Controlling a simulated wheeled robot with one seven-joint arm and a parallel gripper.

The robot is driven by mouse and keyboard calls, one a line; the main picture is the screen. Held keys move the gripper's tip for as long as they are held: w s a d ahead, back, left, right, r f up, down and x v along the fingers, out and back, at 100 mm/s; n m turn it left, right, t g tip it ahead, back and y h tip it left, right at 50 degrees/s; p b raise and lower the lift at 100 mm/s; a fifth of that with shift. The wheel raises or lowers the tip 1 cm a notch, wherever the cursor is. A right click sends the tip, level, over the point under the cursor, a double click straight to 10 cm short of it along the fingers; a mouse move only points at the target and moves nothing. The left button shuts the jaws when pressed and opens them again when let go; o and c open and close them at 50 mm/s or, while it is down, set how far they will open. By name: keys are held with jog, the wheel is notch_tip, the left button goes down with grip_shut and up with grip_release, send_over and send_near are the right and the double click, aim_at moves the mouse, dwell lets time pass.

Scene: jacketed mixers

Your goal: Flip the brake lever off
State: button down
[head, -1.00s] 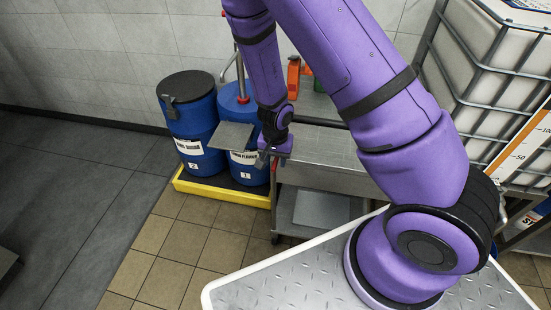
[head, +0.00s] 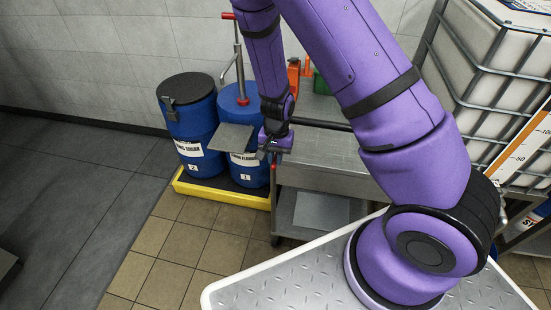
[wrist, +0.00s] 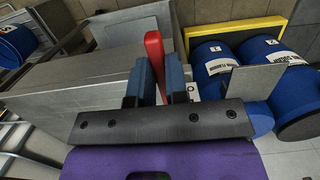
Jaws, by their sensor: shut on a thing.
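The red brake lever (wrist: 154,50) stands between the two blue-grey fingers of my gripper (wrist: 159,75) in the wrist view. The fingers are shut on it, and its upper part sticks out beyond them. The lever sits at the side of a grey metal cart (wrist: 85,92). In the head view my gripper (head: 272,150) is at the left end of the cart (head: 335,155), and only a little red shows under it. The lever's base is hidden by the fingers and the gripper body.
Two blue drums, one marked 2 (head: 195,125) and one marked 1 (head: 250,172), stand in a yellow tray (head: 220,193) left of the cart. A grey plate (head: 232,138) juts out close to my gripper. A caged white tank (head: 500,70) stands at the right.

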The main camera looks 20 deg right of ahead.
dwell(0.3)
jog(key=c, duration=1.1)
grip_release()
jog(key=shift+r, duration=0.1)
jog(key=r, duration=0.7)
jog(key=w+r, duration=0.1)
jog(key=r, duration=0.2)
jog(key=shift+w+d+r, duration=0.1)
jog(key=shift+d+r, duration=0.2)
jog(key=shift+d, duration=0.1)
jog(key=s+d+r+n+t+y, duration=0.1)
jog(key=s+r+n, duration=0.15)
jog(key=r, duration=0.75)
jog(key=s+r+n+t+y, duration=0.1)
jog(key=s+r, duration=0.3)
jog(key=r, duration=0.5)
jog(key=s+d+r+n+t+h, duration=0.1)
jog(key=s+r, duration=0.3)
jog(key=s, duration=0.1)
jog(key=s+d+r+n+t+h, duration=0.1)
jog(key=s+d+r+t, duration=0.1)
jog(key=s+r, duration=0.2)
jog(key=s+d+r+n+t, duration=0.1)
jog(key=s+r, duration=0.4)
jog(key=s, duration=0.2)
jog(key=shift+s+d+n+h, duration=0.15)
jog(key=shift+d+n+h, duration=0.2)
jog(key=shift+h, duration=0.05)
